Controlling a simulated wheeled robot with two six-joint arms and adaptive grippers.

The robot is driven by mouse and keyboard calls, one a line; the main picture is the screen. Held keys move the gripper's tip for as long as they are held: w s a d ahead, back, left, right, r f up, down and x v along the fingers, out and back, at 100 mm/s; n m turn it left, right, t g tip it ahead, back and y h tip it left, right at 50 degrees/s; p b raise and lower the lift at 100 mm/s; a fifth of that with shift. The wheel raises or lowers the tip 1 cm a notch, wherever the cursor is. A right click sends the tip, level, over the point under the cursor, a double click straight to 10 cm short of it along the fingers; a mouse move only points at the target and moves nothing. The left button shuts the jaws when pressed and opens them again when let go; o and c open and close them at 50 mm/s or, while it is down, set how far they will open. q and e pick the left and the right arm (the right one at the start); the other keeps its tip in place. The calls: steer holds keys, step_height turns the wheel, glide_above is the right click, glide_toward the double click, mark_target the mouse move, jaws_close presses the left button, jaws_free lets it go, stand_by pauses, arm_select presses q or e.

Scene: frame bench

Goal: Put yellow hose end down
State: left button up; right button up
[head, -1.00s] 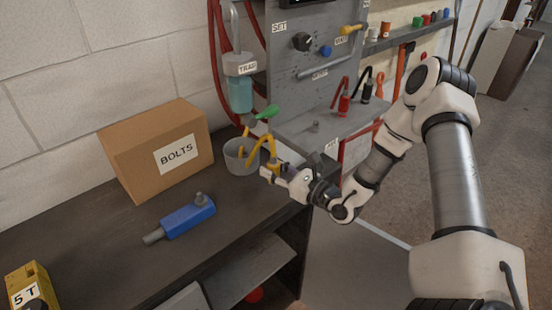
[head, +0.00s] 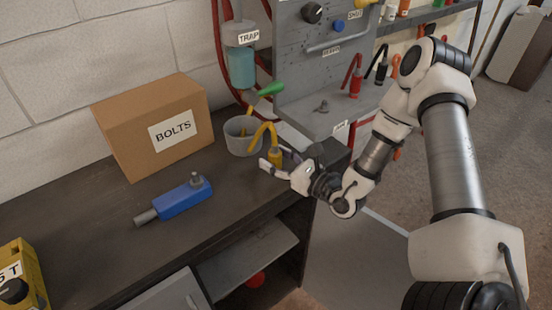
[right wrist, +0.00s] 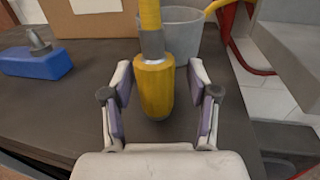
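The yellow hose end (head: 275,158) is a yellow fitting on a yellow hose (head: 262,130) that arches out of a grey bucket (head: 237,143). In the right wrist view the fitting (right wrist: 154,90) is upright, its lower end at the dark bench top. My right gripper (head: 277,160) is beside the bucket near the bench's right end. In the right wrist view its fingers (right wrist: 160,105) are spread on both sides of the fitting, with a gap at each side. My left gripper is not in view.
A cardboard BOLTS box (head: 150,120) and a blue tool (head: 183,199) are on the bench (head: 110,235) to the left. A grey panel with a shelf (head: 320,120) stands behind. A TRAP jar (head: 241,68) and green-handled valve (head: 268,89) hang above the bucket.

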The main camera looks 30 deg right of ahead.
steer(key=shift+a+r, duration=0.1)
steer(key=shift+r, duration=0.05)
steer(key=shift+s+r+p, duration=0.1)
steer(key=shift+r+p, duration=0.15)
steer(key=shift+p, duration=0.15)
steer(key=p+v, duration=0.4)
steer(key=v, duration=0.7)
steer(key=s+a+f+n+g+y, duration=0.3)
steer(key=s+a+n+g+y, duration=0.15)
steer(key=a, duration=0.25)
steer(key=s+a+f+n+g+y, duration=0.2)
steer(key=s+a+n+g+y, duration=0.25)
steer(key=a+n+g, duration=0.2)
steer(key=s+a+f+n+g+h, duration=0.2)
steer(key=s+a+f+n+g, duration=0.15)
steer(key=s+g, duration=0.4)
steer(key=s+d+f+n+g+h, duration=0.4)
steer(key=s+d+f+n+h, duration=0.35)
steer(key=f+n+h, duration=0.2)
steer(key=w+a+f+n+t+h, duration=0.2)
steer(key=w+n+t, duration=0.3)
steer(key=n, duration=0.3)
steer(key=shift+w+f, duration=0.25)
steer(key=shift+w, duration=0.45)
